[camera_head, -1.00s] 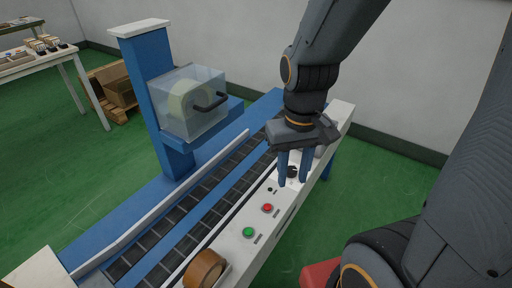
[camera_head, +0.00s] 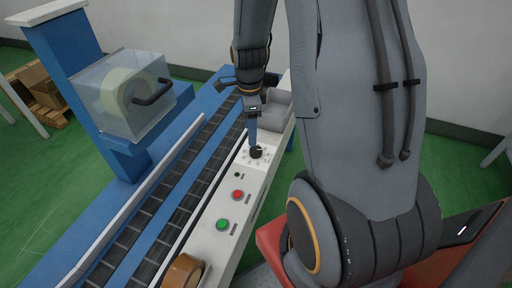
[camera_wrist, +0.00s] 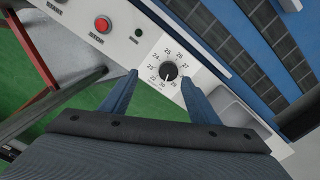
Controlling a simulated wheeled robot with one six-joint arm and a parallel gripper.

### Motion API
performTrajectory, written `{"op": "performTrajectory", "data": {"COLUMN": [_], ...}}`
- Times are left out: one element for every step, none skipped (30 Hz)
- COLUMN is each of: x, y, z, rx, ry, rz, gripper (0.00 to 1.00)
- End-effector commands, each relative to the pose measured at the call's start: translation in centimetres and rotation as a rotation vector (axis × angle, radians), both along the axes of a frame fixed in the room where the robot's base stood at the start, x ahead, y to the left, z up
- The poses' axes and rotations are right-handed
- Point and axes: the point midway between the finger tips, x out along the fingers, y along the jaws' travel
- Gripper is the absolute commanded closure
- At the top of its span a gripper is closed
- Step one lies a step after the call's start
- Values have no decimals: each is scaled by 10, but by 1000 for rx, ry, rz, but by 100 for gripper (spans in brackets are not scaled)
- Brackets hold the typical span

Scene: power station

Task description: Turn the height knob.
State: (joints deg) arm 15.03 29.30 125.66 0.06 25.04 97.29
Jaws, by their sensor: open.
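The height knob (camera_head: 256,152) is a small black dial on the white panel along the conveyor's side. In the wrist view the knob (camera_wrist: 170,71) has a white pointer mark and a ring of printed numbers, roughly 22 to 30, around it. My gripper (camera_wrist: 160,82) is open, with its two blue fingers on either side of the knob's dial and a gap to the knob on both sides. In the head view my gripper (camera_head: 252,140) is over the knob; one finger mostly hides the other. I cannot tell whether the fingertips touch the panel.
A red button (camera_head: 237,195), a green button (camera_head: 222,225) and a small black hole (camera_head: 237,174) lie along the panel. A grey tray (camera_head: 270,103) lies beyond the knob. A clear box (camera_head: 135,95) stands across the conveyor.

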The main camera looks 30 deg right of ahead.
Motion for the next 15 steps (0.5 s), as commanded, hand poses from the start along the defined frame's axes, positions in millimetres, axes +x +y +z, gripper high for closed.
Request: {"op": "performTrajectory", "data": {"x": [4, 6, 8, 10, 11, 13, 13, 13, 14, 14, 14, 14, 13, 13, 13], "y": [-9, -13, -18, -20, -23, -25, -27, -28, -29, -29, -30, -29, -29, -29, -29], "z": [-11, -15, -20, -24, -26, -29, -31, -33, -35, -37, -40, -44, -48, -52, -58], "rx": [0, 0, 0, 0, -1, -1, -1, -1, -1, -1, -1, 0, 0, 0, 0], "ry": [3, 2, 3, 3, 1, 1, 1, 1, 1, 1, 1, 3, 3, 3, 3], "rz": [-94, -147, -207, -245, -276, -310, -329, -345, -357, -363, -367, -368, -368, -367, -367], "gripper": [45, 45, 45, 45, 45, 45, 45, 45, 45, 45, 45, 45, 45, 45, 45]}}
